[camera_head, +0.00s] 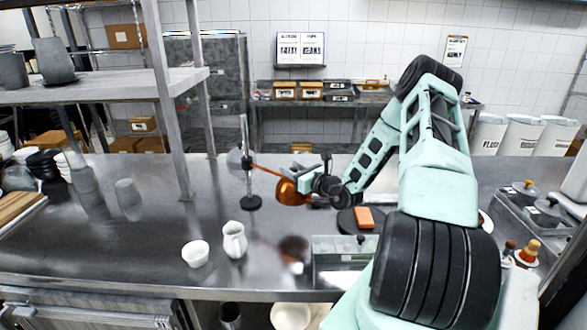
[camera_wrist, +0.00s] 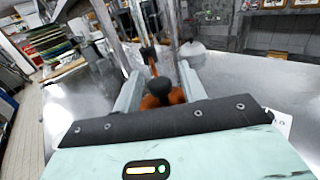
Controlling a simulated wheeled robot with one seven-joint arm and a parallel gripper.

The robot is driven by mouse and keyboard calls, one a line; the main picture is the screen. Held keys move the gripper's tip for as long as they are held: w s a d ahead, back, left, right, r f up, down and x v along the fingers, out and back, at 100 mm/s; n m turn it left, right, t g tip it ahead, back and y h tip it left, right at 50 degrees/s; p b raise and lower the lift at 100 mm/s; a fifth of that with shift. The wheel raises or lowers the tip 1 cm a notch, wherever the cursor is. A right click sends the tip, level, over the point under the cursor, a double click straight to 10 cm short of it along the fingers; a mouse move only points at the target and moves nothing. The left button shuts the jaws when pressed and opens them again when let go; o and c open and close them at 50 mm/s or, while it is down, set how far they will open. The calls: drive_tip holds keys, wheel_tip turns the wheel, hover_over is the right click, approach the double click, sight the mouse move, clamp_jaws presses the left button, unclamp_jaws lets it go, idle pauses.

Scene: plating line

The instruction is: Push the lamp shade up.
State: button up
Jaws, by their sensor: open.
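The lamp has a copper shade (camera_head: 291,192) on a thin orange arm that slopes down from an upright metal stand (camera_head: 244,150) with a round black base. The shade hangs low over the steel counter. My gripper (camera_head: 308,184) is at the right side of the shade, close to it; whether it touches cannot be told. In the wrist view my gripper (camera_wrist: 157,82) is open, with one pale finger on each side of the copper shade (camera_wrist: 175,96) and its black knob. The shade's underside is hidden.
A white jug (camera_head: 235,240) and a white bowl (camera_head: 195,254) stand on the counter in front of the lamp. A clear-sided box (camera_head: 340,262) and an orange block (camera_head: 365,217) on a dark round plate are at the right. A shelf post (camera_head: 165,100) rises at the left.

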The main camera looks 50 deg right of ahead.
clamp_jaws()
drive_tip(key=shift+r+p, duration=1.65)
drive_tip(key=shift+r, duration=1.6)
drive_tip(key=shift+w, duration=0.1)
unclamp_jaws()
drive_tip(key=shift+r, duration=0.1)
